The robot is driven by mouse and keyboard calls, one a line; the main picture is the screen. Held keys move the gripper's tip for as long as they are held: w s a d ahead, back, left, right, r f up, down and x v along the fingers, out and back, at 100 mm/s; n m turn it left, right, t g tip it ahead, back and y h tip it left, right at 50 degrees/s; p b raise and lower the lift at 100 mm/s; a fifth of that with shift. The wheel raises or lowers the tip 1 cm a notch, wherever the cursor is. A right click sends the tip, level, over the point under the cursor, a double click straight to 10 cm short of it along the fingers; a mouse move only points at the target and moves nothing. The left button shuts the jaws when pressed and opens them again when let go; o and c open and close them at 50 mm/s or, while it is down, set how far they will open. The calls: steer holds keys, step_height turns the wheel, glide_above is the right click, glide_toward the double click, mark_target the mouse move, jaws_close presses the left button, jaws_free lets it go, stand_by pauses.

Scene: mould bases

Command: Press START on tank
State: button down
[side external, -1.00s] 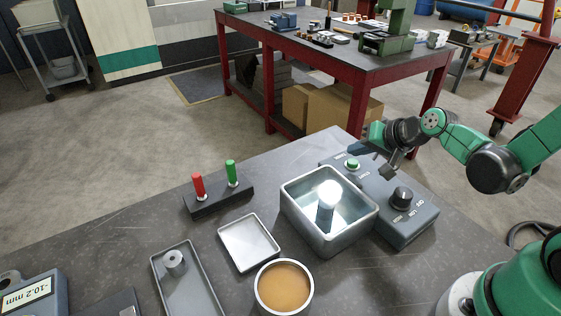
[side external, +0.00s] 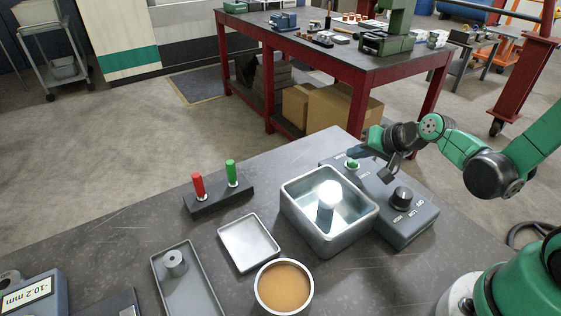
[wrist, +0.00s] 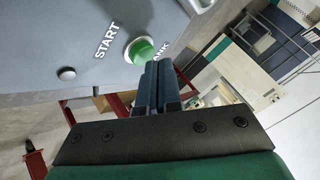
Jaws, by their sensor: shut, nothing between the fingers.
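The tank (side external: 330,244) is an open grey metal box of clear liquid with a pale-topped cylinder (side external: 328,205) standing in it. Its grey control housing (side external: 405,226) runs along the far right side, with the green START button (side external: 352,165) at the far end and a black knob (side external: 402,194) nearer. My gripper (side external: 353,154) is shut and empty, right at the button. In the wrist view, the shut fingertips (wrist: 155,68) overlap the lower edge of the green button (wrist: 143,50), beside the START lettering. I cannot tell whether they touch it.
A black stand with a red handle (side external: 198,185) and a green handle (side external: 231,172), a shallow square tray (side external: 233,226), a cup of amber liquid (side external: 284,287) and a long tray (side external: 192,291) with a metal ring (side external: 175,262) stand left of the tank.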

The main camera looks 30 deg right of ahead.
mark_target(356, 164)
steer(key=shift+r, duration=0.4)
stand_by(0.3)
steer(key=shift+r, duration=2.5)
steer(key=s+a+r+n+g+h, duration=0.1)
steer(key=s+a+r+n+g, duration=0.1)
steer(key=s+a+n, duration=0.3)
steer(key=s+n, duration=0.2)
steer(key=shift+r+n, duration=0.2)
steer(key=shift+n, duration=0.2)
